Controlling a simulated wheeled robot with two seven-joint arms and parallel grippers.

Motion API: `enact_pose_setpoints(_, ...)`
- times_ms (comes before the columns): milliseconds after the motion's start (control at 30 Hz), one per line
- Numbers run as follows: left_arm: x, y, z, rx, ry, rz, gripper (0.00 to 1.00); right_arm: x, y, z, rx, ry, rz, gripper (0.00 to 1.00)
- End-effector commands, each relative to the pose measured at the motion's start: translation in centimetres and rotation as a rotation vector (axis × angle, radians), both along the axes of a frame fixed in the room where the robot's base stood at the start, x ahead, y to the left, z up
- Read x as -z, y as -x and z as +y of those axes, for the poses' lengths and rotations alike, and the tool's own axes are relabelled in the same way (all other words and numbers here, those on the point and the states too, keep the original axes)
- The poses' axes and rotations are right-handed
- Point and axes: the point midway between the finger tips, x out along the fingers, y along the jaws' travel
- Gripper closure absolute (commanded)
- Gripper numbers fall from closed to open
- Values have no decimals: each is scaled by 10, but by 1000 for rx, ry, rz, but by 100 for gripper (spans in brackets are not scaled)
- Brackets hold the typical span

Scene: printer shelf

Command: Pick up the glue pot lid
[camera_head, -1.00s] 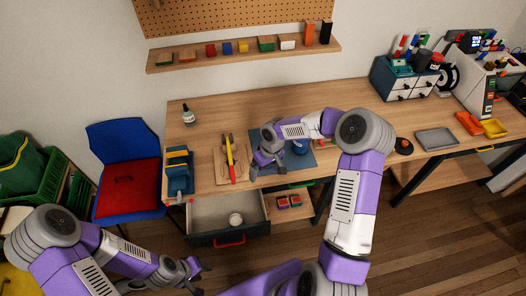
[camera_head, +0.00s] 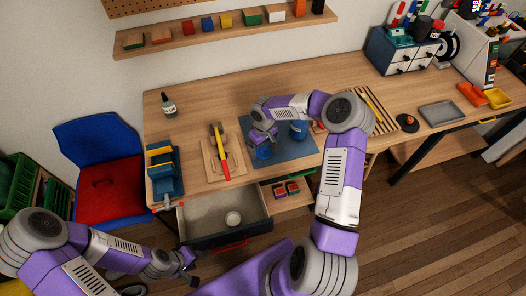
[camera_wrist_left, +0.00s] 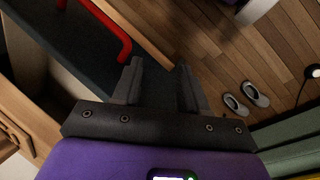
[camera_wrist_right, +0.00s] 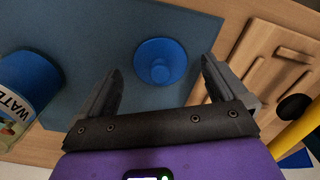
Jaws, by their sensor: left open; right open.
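A blue round lid with a knob (camera_wrist_right: 160,62) lies on the blue mat (camera_wrist_right: 100,35); in the head view the lid (camera_head: 263,153) is just in front of my right gripper (camera_head: 262,140). In the right wrist view the lid appears between the open fingers, nearer the tips, untouched. A blue pot with a label reading "WATE" (camera_wrist_right: 28,85) is left of it there, and right of it in the head view (camera_head: 299,130). My left gripper (camera_head: 190,265) is open and empty, low in front of the drawer; its fingers show in the left wrist view (camera_wrist_left: 157,68).

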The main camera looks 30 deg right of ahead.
Motion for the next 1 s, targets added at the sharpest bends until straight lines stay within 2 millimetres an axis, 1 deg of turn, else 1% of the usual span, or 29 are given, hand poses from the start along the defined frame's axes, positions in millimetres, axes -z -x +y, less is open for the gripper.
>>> enact_pose_setpoints(33, 1, 0, 0, 0, 0, 0, 57, 6, 0, 0, 0, -1, 0, 1)
enact_pose_setpoints(100, 1, 0, 0, 0, 0, 0, 57, 10, 0, 0, 0, -1, -1, 1)
enact_pose_setpoints(333, 1, 0, 0, 0, 0, 0, 57, 11, 0, 0, 0, 0, -1, 1)
enact_pose_setpoints(700, 1, 0, 0, 0, 0, 0, 57, 10, 0, 0, 0, 0, -1, 57)
enact_pose_setpoints(733, 1, 0, 0, 0, 0, 0, 57, 10, 0, 0, 0, 0, -1, 60)
enact_pose_setpoints(1000, 1, 0, 0, 0, 0, 0, 57, 8, 0, 0, 0, 1, -1, 60)
